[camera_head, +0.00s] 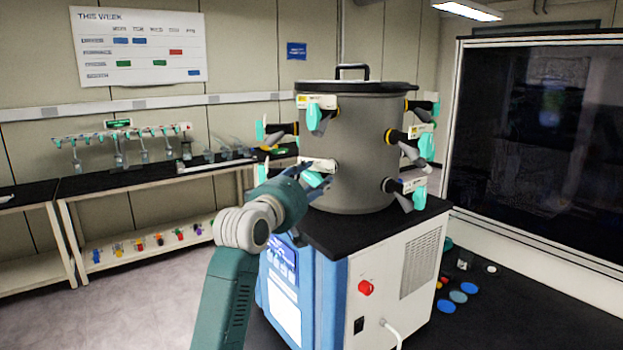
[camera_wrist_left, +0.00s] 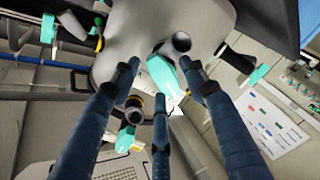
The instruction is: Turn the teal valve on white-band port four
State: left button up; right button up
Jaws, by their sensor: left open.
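The grey drum (camera_head: 355,150) carries several ports with teal valves. At its lower front left, a port with a white label (camera_head: 318,163) has a teal valve (camera_head: 313,179) partly hidden by my left gripper (camera_head: 316,181). In the left wrist view, a teal valve (camera_wrist_left: 161,72) lies between the spread fingers of the left gripper (camera_wrist_left: 160,80), which is open. I cannot tell whether any finger touches the valve. The port number is not readable. My right gripper is not in view.
Another teal valve (camera_head: 315,117) sits directly above, and more valves (camera_head: 427,146) stick out at the right. The drum stands on a black top (camera_head: 380,232) over a blue and white cabinet. A bench (camera_head: 150,180) with glassware stands behind at the left.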

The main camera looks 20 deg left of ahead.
pick_arm(q)
grip_shut()
jog(key=shift+m, duration=0.4)
jog(key=m, duration=0.5)
jog(key=shift+f, duration=0.2)
jog(key=m, duration=0.6)
jog(key=shift+f, duration=0.1)
dwell(0.4)
grip_release()
